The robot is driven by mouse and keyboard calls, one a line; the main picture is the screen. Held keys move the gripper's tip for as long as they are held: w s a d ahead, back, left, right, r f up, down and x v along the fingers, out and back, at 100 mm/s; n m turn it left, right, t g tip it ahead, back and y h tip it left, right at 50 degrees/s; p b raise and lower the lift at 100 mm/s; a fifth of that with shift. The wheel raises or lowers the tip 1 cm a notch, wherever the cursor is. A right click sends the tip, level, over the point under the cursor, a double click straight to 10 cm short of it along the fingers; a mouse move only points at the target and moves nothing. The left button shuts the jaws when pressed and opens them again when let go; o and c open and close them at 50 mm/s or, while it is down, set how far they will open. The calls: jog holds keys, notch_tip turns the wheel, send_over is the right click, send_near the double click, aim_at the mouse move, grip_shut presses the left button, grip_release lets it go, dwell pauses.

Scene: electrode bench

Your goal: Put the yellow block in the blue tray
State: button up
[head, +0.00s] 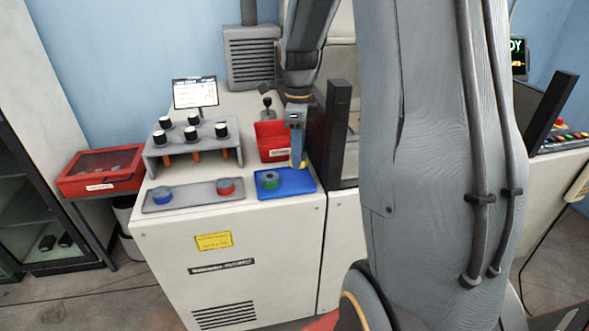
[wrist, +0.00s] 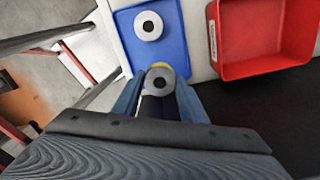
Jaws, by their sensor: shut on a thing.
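The yellow block (wrist: 161,68) is a round piece with a grey ring-marked top, between the fingers of my gripper (wrist: 160,95) in the wrist view. In the head view my gripper (head: 297,148) points down, shut on the block, and a bit of yellow (head: 299,164) shows at the fingertips. The blue tray (head: 296,186) lies on the bench top near the front edge. The block is at or above the tray's back right part; its height is hard to tell. A green round piece (head: 269,180) sits in the tray's left part.
A red bin (head: 271,142) stands behind the tray. A grey plate (head: 195,195) left of it bears a blue piece (head: 162,195) and a red piece (head: 226,186). A grey rack (head: 195,143) stands behind the plate. A dark post (head: 336,130) rises close to my gripper's right.

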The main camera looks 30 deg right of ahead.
jog(key=shift+f+p, duration=0.65)
jog(key=shift+f, duration=2.1)
jog(key=shift+f, duration=0.2)
jog(key=o, duration=1.4)
jog(key=shift+o, duration=0.2)
jog(key=shift+r, duration=0.1)
